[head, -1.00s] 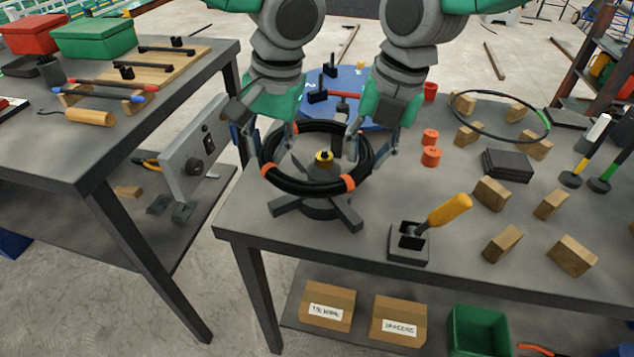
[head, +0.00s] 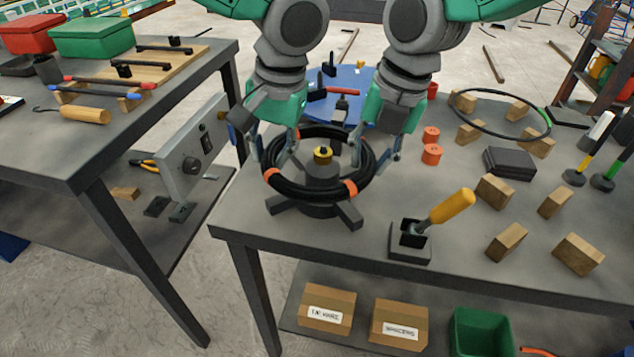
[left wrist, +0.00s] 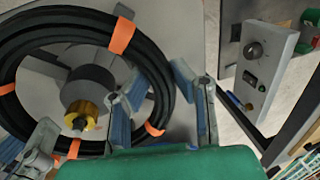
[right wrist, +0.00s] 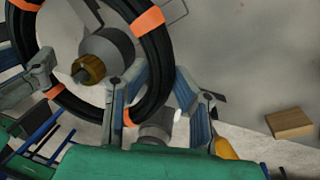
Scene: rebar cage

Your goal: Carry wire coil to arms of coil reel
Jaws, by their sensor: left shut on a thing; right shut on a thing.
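The black wire coil (head: 310,190) with orange ties is around the hub of the coil reel (head: 322,172), low over its dark arms (head: 347,214). The hub has a yellow knob on top. I cannot tell whether the coil touches the arms. My left gripper (head: 274,160) is shut on the coil's left side, and the left wrist view shows the coil (left wrist: 45,22) between its blue-padded fingers. My right gripper (head: 376,160) is shut on the coil's right side; the coil (right wrist: 155,60) also passes between its fingers in the right wrist view.
A black lever device with a yellow handle (head: 450,208) stands right of the reel. Wooden blocks (head: 495,190), orange cylinders (head: 432,154) and a thin black ring (head: 480,132) lie further right. A grey control box (head: 192,150) stands left. The near table edge is clear.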

